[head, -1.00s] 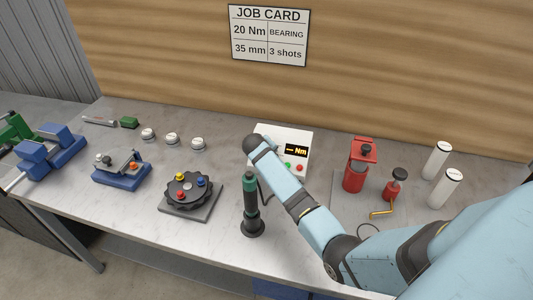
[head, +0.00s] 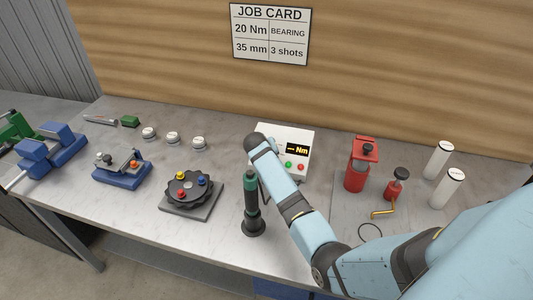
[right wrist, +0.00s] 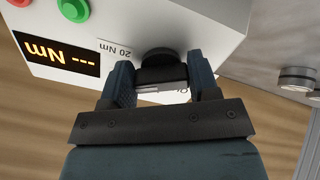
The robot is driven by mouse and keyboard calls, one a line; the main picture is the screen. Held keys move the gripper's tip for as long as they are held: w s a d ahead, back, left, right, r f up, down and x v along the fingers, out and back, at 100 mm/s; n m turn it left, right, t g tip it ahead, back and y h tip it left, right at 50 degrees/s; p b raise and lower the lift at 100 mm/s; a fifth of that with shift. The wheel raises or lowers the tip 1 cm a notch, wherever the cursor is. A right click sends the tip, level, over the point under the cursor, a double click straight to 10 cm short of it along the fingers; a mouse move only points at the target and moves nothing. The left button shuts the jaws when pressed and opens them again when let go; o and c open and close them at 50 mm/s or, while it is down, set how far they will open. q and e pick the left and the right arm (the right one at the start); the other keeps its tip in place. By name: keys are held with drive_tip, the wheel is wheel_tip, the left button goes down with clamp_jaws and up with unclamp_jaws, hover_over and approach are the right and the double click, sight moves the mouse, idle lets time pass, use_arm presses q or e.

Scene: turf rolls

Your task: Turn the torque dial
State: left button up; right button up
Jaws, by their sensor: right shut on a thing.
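The white torque box (head: 273,131) stands at the back middle of the bench. Its display (head: 298,149) shows dashes and "Nm", with green and red buttons below. In the right wrist view the black torque dial (right wrist: 160,57) sits on the box face beside a "20 Nm" label (right wrist: 116,50). My right gripper (right wrist: 163,78) is shut on the dial, one finger on each side. In the head view my right arm hides the dial and the fingers. My left gripper is out of view.
A green-and-black screwdriver (head: 252,205) stands upright just in front of the box, close to my right arm. A dark knobbed fixture (head: 187,190) lies to the left. A red press (head: 357,174) and white cylinders (head: 437,160) stand to the right. A job card (head: 270,34) reads "20 Nm".

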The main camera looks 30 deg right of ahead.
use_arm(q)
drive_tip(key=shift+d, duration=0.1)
use_arm(e)
drive_tip(key=o, duration=0.9)
use_arm(q)
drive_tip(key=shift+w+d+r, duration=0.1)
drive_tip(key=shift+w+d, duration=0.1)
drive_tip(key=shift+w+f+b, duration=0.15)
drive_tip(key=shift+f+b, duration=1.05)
drive_tip(key=shift+b, duration=0.3)
use_arm(e)
drive_tip(key=shift+r, duration=10)
